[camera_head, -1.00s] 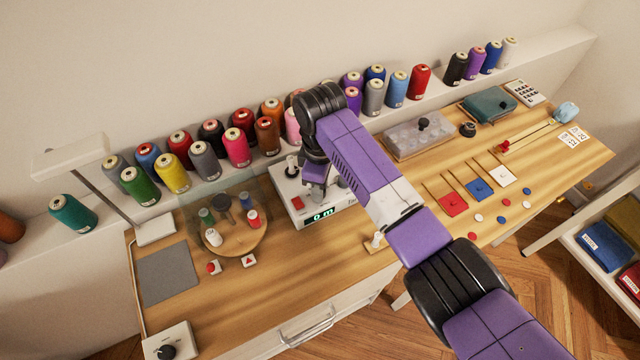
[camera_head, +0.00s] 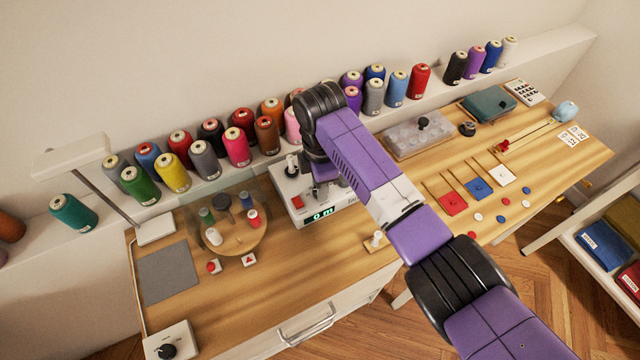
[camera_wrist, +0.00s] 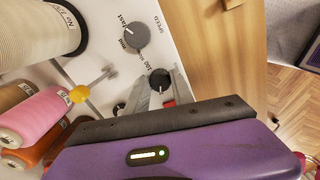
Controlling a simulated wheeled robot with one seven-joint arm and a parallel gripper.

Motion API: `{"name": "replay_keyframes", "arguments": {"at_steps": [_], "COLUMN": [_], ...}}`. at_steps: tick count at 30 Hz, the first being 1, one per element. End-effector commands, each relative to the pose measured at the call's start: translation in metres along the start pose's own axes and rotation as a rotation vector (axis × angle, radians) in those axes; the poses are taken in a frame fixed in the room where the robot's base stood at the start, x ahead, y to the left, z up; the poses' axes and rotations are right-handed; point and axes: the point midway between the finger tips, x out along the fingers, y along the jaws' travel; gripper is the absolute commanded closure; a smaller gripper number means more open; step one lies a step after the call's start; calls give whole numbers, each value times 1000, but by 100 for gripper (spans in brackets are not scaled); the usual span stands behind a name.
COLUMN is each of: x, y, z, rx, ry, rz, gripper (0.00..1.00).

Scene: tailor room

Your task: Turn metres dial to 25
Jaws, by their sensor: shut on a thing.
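The white winding machine (camera_head: 291,206) stands on the table below my arm, and its green display (camera_head: 320,213) reads 0 m. In the wrist view its panel holds a black dial (camera_wrist: 160,79) with a white pointer mark, next to a scale whose "100" is legible. My gripper (camera_wrist: 160,86) has its two grey fingers on either side of this dial and is shut on it. The fingers and wrist body hide part of the panel. In the head view my arm hides the dial and the fingertips. A grey SPEED knob (camera_wrist: 136,36) sits above the dial.
A large pale thread cone (camera_wrist: 38,30) stands left of the panel, with a yellow-tipped rod (camera_wrist: 78,95) near it. Several thread spools line the wall shelf. A red button (camera_head: 297,202) is on the machine. A round spool stand (camera_head: 235,240) is to its left.

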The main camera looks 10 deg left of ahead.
Motion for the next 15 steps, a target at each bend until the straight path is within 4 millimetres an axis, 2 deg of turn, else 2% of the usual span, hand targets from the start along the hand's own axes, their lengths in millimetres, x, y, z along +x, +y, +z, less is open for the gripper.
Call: {"name": "replay_keyframes", "arguments": {"at_steps": [11,12,15], "x": [-2,-2,-1], "y": [1,1,1], "z": [-1,-1,-1], "rx": [-4,-4,-4], "ry": [1,1,1], "rz": [3,3,3], "gripper": [100,66,50]}}
